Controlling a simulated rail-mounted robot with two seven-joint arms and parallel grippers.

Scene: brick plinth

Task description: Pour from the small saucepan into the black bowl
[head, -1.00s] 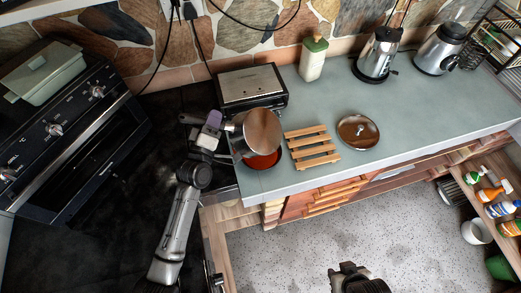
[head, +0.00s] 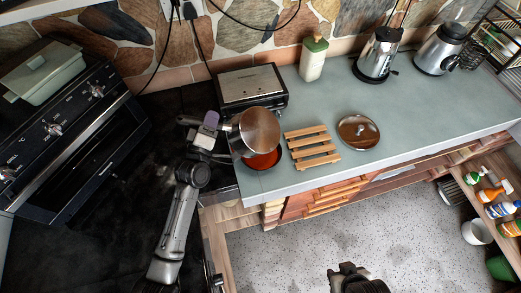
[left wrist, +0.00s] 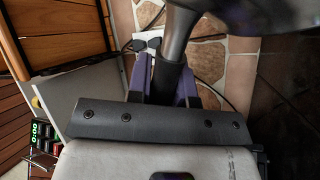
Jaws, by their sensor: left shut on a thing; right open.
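The small saucepan (head: 259,131) is held in the air at the left end of the counter, strongly tilted. My left gripper (head: 208,127) is shut on its handle, which runs between purple fingers in the left wrist view (left wrist: 172,60). Directly below the pan, a bowl (head: 264,161) sits on the counter, partly hidden by it. The bowl shows red-orange inside; its outside colour is hard to see. I cannot make out any stream between pan and bowl. My right gripper (head: 352,272) is open and empty above the floor, away from the counter.
A slatted wooden trivet (head: 312,147) and a round lid (head: 358,132) lie right of the bowl. A black-and-steel appliance (head: 252,87) stands just behind the pan. The front right counter is clear.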

